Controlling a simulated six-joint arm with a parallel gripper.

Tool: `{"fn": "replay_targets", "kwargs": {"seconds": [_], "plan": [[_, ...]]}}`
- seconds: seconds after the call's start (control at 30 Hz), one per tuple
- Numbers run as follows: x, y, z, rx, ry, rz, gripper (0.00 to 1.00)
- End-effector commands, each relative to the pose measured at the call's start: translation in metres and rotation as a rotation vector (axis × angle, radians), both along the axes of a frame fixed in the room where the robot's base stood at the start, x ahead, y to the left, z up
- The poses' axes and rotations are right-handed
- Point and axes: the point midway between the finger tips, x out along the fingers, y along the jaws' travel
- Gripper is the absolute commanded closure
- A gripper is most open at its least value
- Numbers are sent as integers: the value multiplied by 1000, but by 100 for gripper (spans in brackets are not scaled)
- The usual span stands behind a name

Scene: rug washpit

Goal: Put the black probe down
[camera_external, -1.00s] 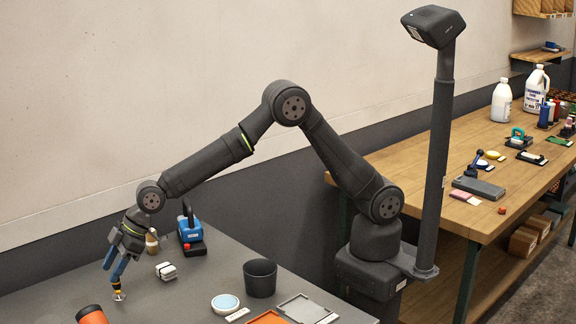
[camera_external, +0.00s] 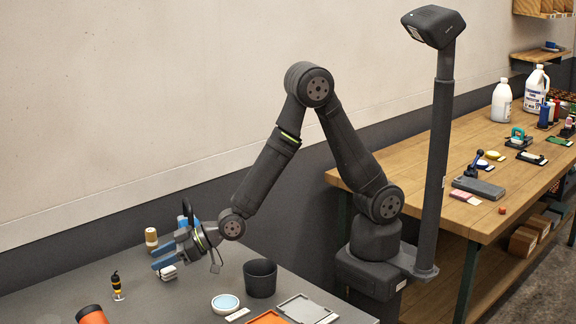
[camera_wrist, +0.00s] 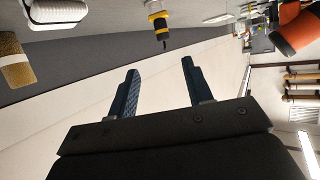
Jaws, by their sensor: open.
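The black probe (camera_external: 117,286), black with a yellow band, stands upright on the grey table at the left. It also shows in the wrist view (camera_wrist: 158,24), at the top and upside down there. My gripper (camera_external: 157,254) is open, to the right of the probe and apart from it, with its blue fingers pointing left. In the wrist view the gap between the fingers (camera_wrist: 159,69) is empty. The probe's lower end is too small to make out clearly.
A tan-topped cylinder (camera_external: 151,237) and a white block (camera_external: 168,273) are close to my fingers. An orange cylinder (camera_external: 92,315) is at the front left. A dark cup (camera_external: 260,280), a white round dish (camera_external: 225,303) and a grey tray (camera_external: 306,308) stand to the right.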

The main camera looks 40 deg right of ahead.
Motion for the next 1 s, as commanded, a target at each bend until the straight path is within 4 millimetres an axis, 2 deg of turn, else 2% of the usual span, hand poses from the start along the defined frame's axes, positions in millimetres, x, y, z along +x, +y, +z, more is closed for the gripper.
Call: {"fn": "replay_targets", "kwargs": {"seconds": [0.4, 0.73, 1.0], "plan": [[37, 62, -30, -1, 0, 1, 54], [47, 82, -41, -3, 1, 1, 54], [61, 112, -54, -2, 1, 1, 54]]}}
